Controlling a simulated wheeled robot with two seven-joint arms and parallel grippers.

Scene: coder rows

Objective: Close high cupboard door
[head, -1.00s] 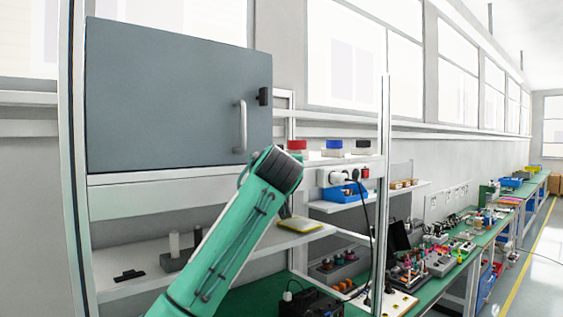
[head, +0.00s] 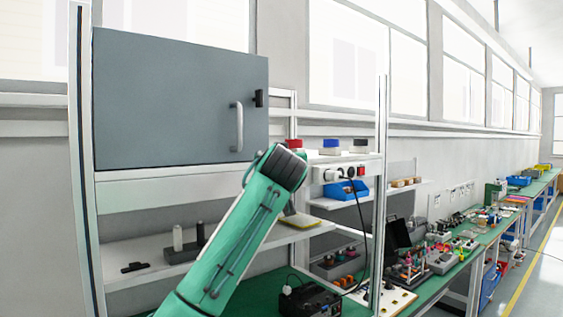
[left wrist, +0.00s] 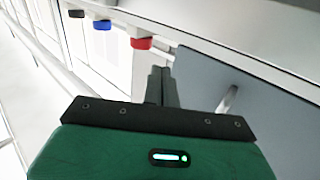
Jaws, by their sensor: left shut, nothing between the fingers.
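The grey high cupboard door (head: 165,100) is at the upper left in the head view and appears flush, or nearly so, with the cupboard front. I cannot tell whether a small gap is left. In the left wrist view the door (left wrist: 265,90) is on the right, with the handle (left wrist: 228,99) beside my fingers. My left gripper (left wrist: 160,72) is shut, empty and apart from the handle. In the head view only its green arm shows. My right gripper is not in view.
A lower shelf (head: 150,252) holds small parts behind my arm. A white frame post (head: 382,180) stands to the right. A cluttered green workbench (head: 430,290) runs beyond.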

